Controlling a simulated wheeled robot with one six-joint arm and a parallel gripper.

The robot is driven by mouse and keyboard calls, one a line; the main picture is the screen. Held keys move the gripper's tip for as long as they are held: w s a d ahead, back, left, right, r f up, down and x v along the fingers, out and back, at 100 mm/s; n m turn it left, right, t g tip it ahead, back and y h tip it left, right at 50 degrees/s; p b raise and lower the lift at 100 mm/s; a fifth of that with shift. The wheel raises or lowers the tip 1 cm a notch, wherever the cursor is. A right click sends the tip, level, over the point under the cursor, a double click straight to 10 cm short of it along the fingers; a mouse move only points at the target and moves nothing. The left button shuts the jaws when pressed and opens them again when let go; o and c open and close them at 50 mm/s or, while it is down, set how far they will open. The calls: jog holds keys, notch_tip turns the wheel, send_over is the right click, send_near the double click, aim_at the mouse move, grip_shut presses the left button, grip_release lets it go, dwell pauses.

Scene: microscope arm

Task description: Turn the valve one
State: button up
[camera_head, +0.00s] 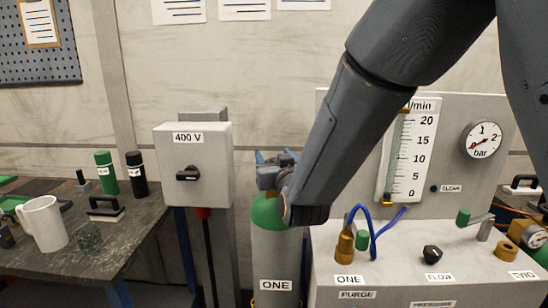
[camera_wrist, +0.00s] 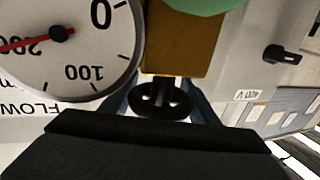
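A gas cylinder labelled ONE (camera_head: 275,250) with a green shoulder stands in the middle of the head view. My gripper (camera_head: 272,158) is at the cylinder's top and hides most of its valve. In the wrist view, a black handwheel (camera_wrist: 160,100) sits on a brass valve body (camera_wrist: 183,45). My gripper's blue-grey fingers (camera_wrist: 162,103) stand apart on either side of the handwheel; contact is not clear. A second ONE label (camera_head: 348,281) is on the bench box, below a brass fitting (camera_head: 345,246).
A round gauge (camera_wrist: 70,40) is close beside the handwheel. A grey 400 V switch box (camera_head: 193,165) stands left of the cylinder. The purge box (camera_head: 420,255) with blue tubing (camera_head: 372,230) is to the right. A mug (camera_head: 43,224) stands on the left bench.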

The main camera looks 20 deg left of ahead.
jog(key=shift+a+f+n+g+y+b, duration=0.1)
jog(key=shift+n+g+y+b, duration=0.4)
jog(key=shift+b, duration=0.5)
jog(key=shift+s+a+n+g+y+b, duration=0.15)
jog(key=shift+n+g+y+b, duration=0.4)
jog(key=shift+y+b, duration=0.3)
jog(key=shift+s+a+r+n+g+y+b, duration=0.1)
jog(key=shift+s+a+n+g+y+b, duration=0.1)
jog(key=shift+n+g+y, duration=0.45)
jog(key=shift+s+a+r+n+g+y+b, duration=0.15)
jog(key=shift+n+g+y+b, duration=0.1)
jog(key=shift+n+g+y, duration=0.35)
jog(key=shift+s+a+f+n+g+y+b, duration=0.1)
jog(key=shift+s+a+n+g+y+b, duration=0.1)
jog(key=shift+n+g+y, duration=0.4)
jog(key=o, duration=1.1)
jog(key=shift+d, duration=0.1)
jog(key=shift+b+v, duration=0.65)
jog(key=shift+v, duration=3.25)
